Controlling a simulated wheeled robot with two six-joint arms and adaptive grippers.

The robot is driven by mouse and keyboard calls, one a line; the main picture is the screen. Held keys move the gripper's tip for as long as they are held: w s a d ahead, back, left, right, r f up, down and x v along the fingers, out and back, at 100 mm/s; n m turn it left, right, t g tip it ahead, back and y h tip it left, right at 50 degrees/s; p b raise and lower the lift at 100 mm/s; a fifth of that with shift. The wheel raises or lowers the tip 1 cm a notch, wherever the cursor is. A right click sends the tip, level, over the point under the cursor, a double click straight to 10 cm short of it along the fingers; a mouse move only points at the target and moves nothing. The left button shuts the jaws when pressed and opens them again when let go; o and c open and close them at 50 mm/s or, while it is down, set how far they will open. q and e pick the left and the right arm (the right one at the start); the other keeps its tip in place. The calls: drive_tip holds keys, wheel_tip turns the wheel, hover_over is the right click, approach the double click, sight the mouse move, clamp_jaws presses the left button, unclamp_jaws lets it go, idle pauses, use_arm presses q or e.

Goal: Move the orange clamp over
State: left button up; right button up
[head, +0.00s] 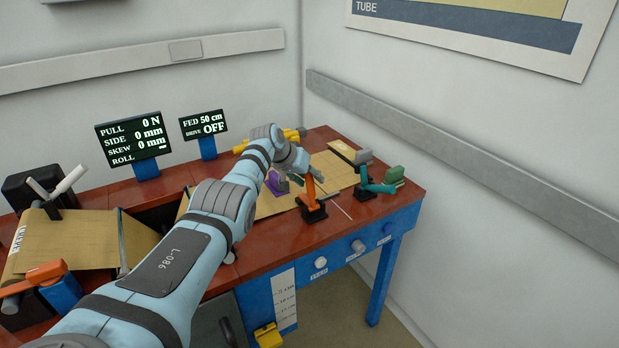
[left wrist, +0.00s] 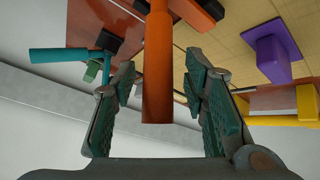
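The orange clamp (head: 309,203) stands on the red bench top near its front edge, beside the tan sheet, with a dark base and a raised orange handle. My left gripper (head: 308,170) is over it, at the handle's upper end. In the left wrist view, the clamp's orange handle (left wrist: 157,75) points between the two open dark green fingers (left wrist: 160,88). Gaps show on both sides, so the fingers appear not to touch it. My left arm hides part of the bench behind it. My right gripper is in neither view.
A teal clamp (head: 376,188) stands to the right, with a green block (head: 394,174) behind it. A purple block (head: 276,184) is left of the orange clamp. Two readout screens (head: 133,137) stand at the back. Knobs (head: 358,246) line the blue front.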

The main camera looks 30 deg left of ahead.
use_arm(q)
drive_tip(key=shift+s+a+r, duration=0.1)
drive_tip(key=shift+s+r, duration=0.15)
drive_tip(key=shift+r, duration=0.2)
drive_tip(key=d+v, duration=0.1)
drive_tip(key=v, duration=1)
drive_tip(key=shift+a, duration=0.45)
drive_tip(key=shift+f, duration=0.1)
